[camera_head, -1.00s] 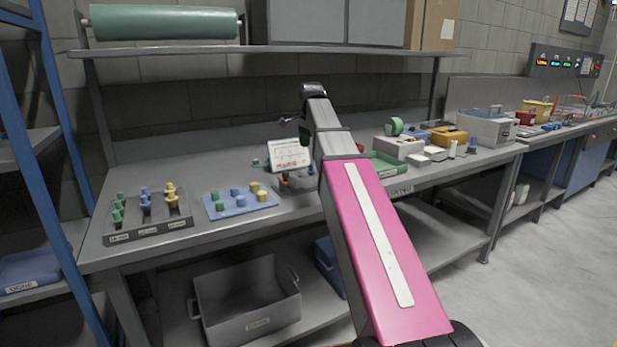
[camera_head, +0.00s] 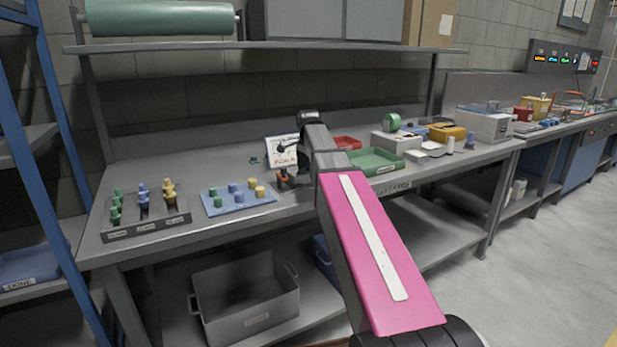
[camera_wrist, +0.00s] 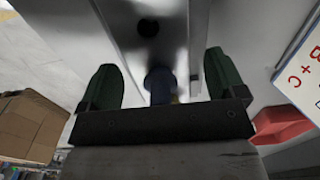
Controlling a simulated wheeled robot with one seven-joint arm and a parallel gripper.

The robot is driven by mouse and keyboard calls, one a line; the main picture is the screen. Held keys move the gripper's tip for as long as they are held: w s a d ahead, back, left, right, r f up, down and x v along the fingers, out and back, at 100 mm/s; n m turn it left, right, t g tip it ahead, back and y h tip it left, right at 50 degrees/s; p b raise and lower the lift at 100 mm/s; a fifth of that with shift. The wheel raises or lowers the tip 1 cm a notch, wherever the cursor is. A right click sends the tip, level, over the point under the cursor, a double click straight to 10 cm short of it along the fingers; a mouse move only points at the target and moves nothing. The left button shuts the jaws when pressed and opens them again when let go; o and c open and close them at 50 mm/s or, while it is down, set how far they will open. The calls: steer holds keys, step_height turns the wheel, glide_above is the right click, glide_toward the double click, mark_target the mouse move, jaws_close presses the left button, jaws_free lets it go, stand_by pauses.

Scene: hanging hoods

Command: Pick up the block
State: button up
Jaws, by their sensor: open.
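My gripper (camera_wrist: 164,82) is open in the wrist view, with a dark green finger on each side. A small dark blue piece (camera_wrist: 158,82) shows between the fingers, in front of a shiny metal part (camera_wrist: 150,25). I cannot tell whether this piece is the block, and no finger visibly grips it. In the head view my gripper (camera_head: 284,149) is over the bench in front of a white sign (camera_head: 274,158). A small orange-brown and dark fixture (camera_head: 290,180) stands below it, partly hidden by my arm.
A blue plate (camera_head: 237,204) with coloured pegs and a dark rack (camera_head: 148,229) with more pegs stand left on the bench. A green tray (camera_head: 378,161) and a red tray (camera_head: 346,143) lie to the right. A shelf (camera_head: 260,46) runs above.

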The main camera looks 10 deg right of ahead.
steer(key=shift+f, duration=0.15)
steer(key=shift+c, duration=0.3)
steer(key=c, duration=1.4)
steer(key=shift+o, duration=0.2)
